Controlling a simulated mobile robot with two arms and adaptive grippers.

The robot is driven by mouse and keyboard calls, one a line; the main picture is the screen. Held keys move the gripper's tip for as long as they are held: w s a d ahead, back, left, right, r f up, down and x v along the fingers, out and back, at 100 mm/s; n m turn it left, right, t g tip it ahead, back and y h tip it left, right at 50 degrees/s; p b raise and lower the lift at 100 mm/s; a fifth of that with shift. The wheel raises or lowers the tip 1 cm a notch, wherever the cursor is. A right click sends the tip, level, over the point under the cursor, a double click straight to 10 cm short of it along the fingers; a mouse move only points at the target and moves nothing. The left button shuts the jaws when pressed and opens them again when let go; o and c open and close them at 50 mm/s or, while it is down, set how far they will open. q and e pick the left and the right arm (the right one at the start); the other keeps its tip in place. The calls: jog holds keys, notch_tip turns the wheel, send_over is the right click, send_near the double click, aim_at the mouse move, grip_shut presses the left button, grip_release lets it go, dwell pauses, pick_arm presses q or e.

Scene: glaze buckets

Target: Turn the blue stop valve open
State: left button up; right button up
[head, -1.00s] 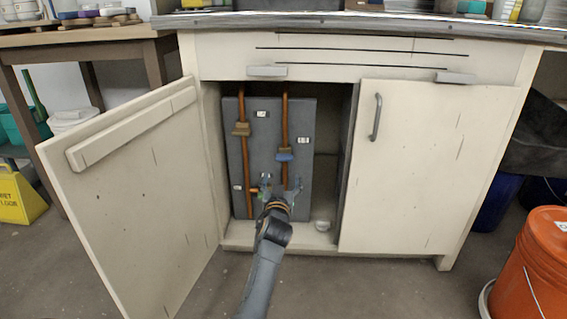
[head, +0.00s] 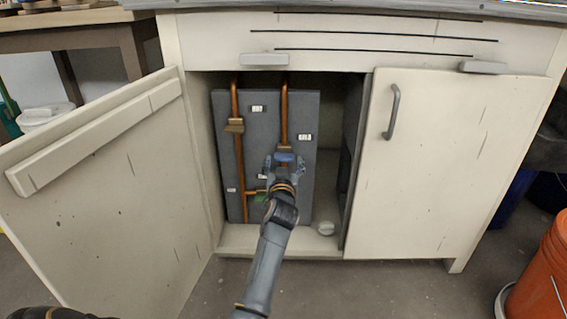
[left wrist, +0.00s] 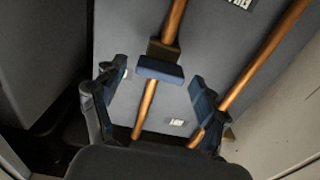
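The blue stop valve (head: 285,156) sits on the right copper pipe (head: 284,105) inside the open cabinet. In the left wrist view its flat blue handle (left wrist: 160,69) lies across the pipe, below a brown valve body (left wrist: 163,50). My left gripper (head: 285,162) is in front of the valve and partly hides it in the head view. In the left wrist view its two fingers (left wrist: 158,78) are open, one on each side of the handle, with gaps visible. I cannot tell the remaining depth to the handle. My right gripper is not in view.
A brown-handled valve (head: 234,126) is on the left pipe, and a green valve (head: 260,198) sits lower, partly behind my arm. The left cabinet door (head: 100,190) stands open; the right door (head: 450,170) is shut. A small white object (head: 326,229) lies on the cabinet floor.

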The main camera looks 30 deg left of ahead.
pick_arm(q)
jog(key=c, duration=0.9)
jog(key=shift+o, duration=0.2)
